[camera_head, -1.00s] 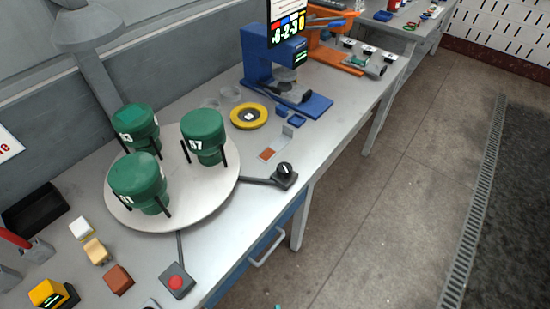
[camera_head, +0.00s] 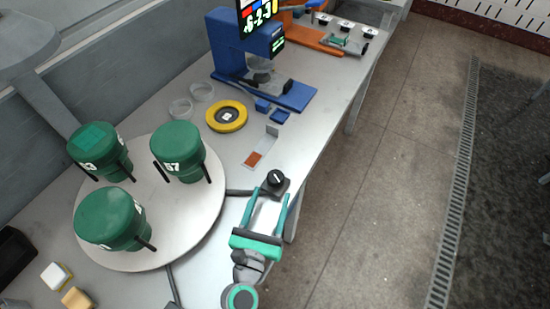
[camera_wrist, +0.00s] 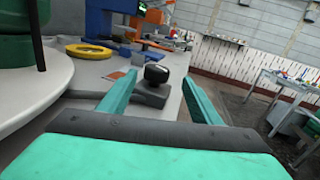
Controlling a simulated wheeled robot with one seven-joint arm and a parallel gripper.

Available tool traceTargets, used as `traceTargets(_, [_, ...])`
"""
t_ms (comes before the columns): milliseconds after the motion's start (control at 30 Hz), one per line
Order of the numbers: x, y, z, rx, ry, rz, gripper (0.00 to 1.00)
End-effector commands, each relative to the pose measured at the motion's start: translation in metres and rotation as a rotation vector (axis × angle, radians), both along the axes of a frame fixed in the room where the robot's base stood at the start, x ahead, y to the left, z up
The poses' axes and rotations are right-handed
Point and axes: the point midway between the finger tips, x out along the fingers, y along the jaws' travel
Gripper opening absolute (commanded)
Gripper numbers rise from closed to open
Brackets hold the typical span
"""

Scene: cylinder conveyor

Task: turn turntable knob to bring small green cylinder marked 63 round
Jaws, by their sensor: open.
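The black turntable knob (camera_head: 275,181) with a white mark sits on a small dark base at the table's front edge. An arm joins its base to the white round turntable (camera_head: 205,225). Three green cylinders stand on the turntable: one ending in 3 (camera_head: 98,152) at back left, one marked 67 (camera_head: 179,150) at right, and one in front (camera_head: 110,218) with its number hard to read. My gripper (camera_head: 267,197) is open, its teal fingers pointing at the knob. In the wrist view the knob (camera_wrist: 156,74) shows between and beyond the fingertips (camera_wrist: 160,88).
A yellow ring (camera_head: 226,116) and a blue machine (camera_head: 245,60) stand behind the turntable. A small metal bracket with an orange-brown patch (camera_head: 253,159) lies near the knob. Small blocks (camera_head: 57,275) lie at front left. The floor right of the table is clear.

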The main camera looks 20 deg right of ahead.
Motion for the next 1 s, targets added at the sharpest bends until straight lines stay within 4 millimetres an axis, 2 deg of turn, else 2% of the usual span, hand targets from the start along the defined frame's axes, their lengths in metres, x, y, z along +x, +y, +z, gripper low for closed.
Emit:
traceTargets(267, [0.018, -0.010, -0.001, 0.073, -0.036, -0.001, 0.58])
traceTargets(700, [0.073, -0.051, -0.001, 0.068, -0.034, -0.002, 0.58])
traceTargets(1000, [0.092, -0.064, -0.002, 0.068, -0.032, 0.002, 0.58])
